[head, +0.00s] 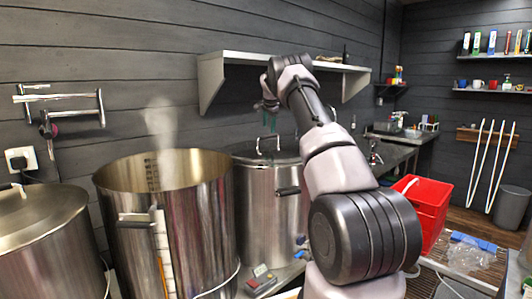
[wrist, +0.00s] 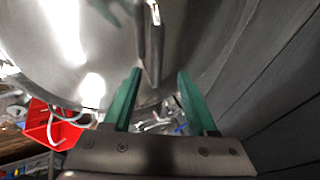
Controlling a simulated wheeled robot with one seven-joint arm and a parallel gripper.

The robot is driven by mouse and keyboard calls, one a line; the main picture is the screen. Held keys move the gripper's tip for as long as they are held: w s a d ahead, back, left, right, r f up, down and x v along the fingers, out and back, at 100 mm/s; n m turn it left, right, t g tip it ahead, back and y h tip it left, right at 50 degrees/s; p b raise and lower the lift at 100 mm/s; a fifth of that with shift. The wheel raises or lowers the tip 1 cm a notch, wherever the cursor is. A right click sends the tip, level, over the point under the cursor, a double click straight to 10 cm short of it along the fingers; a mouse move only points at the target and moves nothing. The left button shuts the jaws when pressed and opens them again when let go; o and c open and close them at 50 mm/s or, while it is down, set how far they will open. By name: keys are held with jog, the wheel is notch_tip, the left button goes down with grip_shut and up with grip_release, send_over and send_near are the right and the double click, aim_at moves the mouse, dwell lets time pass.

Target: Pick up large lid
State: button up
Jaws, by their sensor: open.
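The steel lid (head: 255,155) sits on the middle right pot, with its upright loop handle (head: 268,143) on top. My gripper (head: 267,105) is above this handle in the head view, its green fingers pointing down. In the wrist view my gripper (wrist: 160,72) is open and empty. The shiny lid (wrist: 75,40) fills the upper part there, and its handle (wrist: 152,40) shows between and beyond the two fingertips. Whether the fingers touch the handle cannot be told, though in the head view they look apart from it.
An open steaming pot (head: 180,215) stands left of the lidded pot (head: 262,215). Another lidded pot (head: 40,245) is at far left. A wall shelf (head: 285,60) hangs close behind my gripper. A red crate (head: 428,205) stands to the right.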

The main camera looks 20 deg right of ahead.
aim_at(268, 136)
jog(key=x, duration=0.7)
jog(key=shift+s+f, duration=0.2)
jog(key=shift+f, duration=0.1)
grip_shut()
jog(key=shift+r, duration=0.2)
